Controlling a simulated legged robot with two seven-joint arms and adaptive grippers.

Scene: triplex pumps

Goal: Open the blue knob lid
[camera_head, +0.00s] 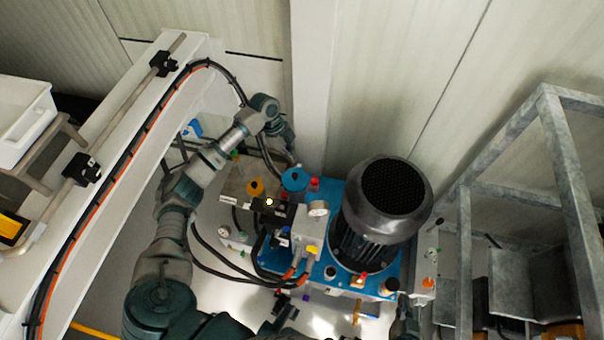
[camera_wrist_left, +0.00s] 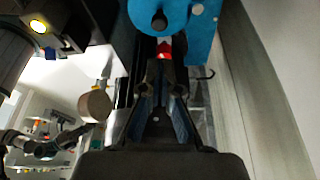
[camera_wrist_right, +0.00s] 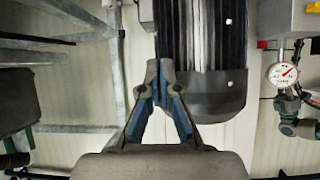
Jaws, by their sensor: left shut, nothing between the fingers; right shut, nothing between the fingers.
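The blue knob lid (camera_head: 295,180) is a round blue cap with a dark centre on the pump unit, left of the motor. It also shows large at the top of the left wrist view (camera_wrist_left: 190,28). My left gripper (camera_head: 289,157) reaches down from above and behind, close to the lid. In the left wrist view its fingers (camera_wrist_left: 164,78) are shut and empty, pointing toward a red part (camera_wrist_left: 164,48) beside the lid. Contact with the lid is not clear. My right gripper (camera_wrist_right: 160,76) is shut and empty, in front of the dark finned motor (camera_wrist_right: 203,50).
The black-topped motor (camera_head: 386,200) stands right of the lid. A grey metal frame (camera_head: 575,160) fills the right side. A white beam (camera_head: 100,185) with cables runs along the left.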

